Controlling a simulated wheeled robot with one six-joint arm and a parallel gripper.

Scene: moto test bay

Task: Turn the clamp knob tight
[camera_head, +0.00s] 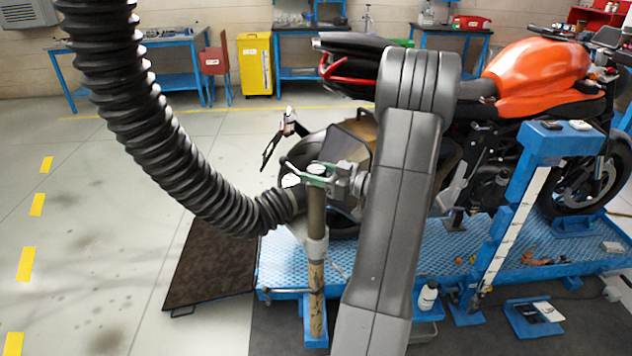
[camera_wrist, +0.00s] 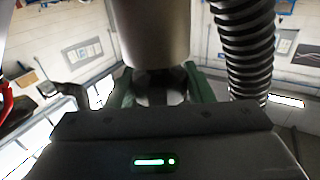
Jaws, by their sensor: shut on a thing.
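My gripper (camera_head: 317,178) has green fingers at the top of an upright post (camera_head: 316,275), just left of my arm. The fingers are shut on a small round grey part, which I take to be the clamp knob (camera_head: 317,168). In the wrist view, my gripper (camera_wrist: 163,92) shows green fingers on both sides of this dark grey part, below a wide grey cylinder. The knob's turn and how tight it is cannot be seen. A grey collar (camera_head: 315,246) sits lower on the post.
A thick black corrugated hose (camera_head: 165,140) hangs at left and ends beside the post. An orange motorcycle (camera_head: 540,68) stands on a blue lift platform (camera_head: 400,262) behind my arm. A dark ramp (camera_head: 212,265) lies left of the post. The floor further left is clear.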

